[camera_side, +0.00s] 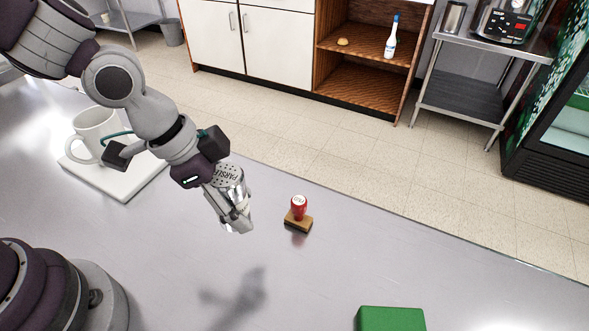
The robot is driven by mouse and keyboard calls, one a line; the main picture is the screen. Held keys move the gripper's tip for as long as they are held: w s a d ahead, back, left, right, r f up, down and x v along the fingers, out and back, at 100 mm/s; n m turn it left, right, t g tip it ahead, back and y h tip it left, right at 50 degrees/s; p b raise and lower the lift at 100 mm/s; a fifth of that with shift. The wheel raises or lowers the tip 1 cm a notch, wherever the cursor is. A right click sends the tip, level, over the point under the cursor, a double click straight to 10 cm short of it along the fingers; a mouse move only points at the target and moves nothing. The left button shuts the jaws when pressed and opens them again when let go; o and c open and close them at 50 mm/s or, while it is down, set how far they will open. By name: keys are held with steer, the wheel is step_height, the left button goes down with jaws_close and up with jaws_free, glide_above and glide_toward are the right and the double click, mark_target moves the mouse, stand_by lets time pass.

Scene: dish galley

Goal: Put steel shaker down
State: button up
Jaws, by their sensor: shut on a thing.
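The steel shaker (230,179) is a shiny cylinder with a perforated top and dark lettering that seems to read "PARSLEY". My gripper (240,212) is shut on it. The shaker is held above the steel counter (330,270), tilted a little. The shadow of my arm and gripper falls on the counter below, apart from them. The gripper's fingers cover part of the shaker's side.
A red object (298,206) stands on a small wooden block (298,222) right of the shaker. A white mug (97,128) stands on a white board (125,187) at the left. A green block (391,319) lies at the front. Counter between is clear.

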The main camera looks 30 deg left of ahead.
steer(key=w+a+n+y, duration=0.1)
steer(key=w+a+n, duration=0.2)
steer(key=a, duration=0.4)
steer(key=w+a+f+n+t+y, duration=0.1)
steer(key=w+a+n, duration=0.3)
steer(key=a, duration=0.4)
steer(key=shift+a+f+t, duration=0.15)
steer(key=shift+a+t, duration=0.1)
steer(key=shift+t, duration=0.05)
steer(key=f, duration=0.7)
steer(key=shift+a+f, duration=0.15)
steer(key=shift+a, duration=0.05)
steer(key=shift+f, duration=0.3)
steer(key=o, duration=1.2)
steer(key=shift+f, duration=0.1)
steer(key=shift+o, duration=0.2)
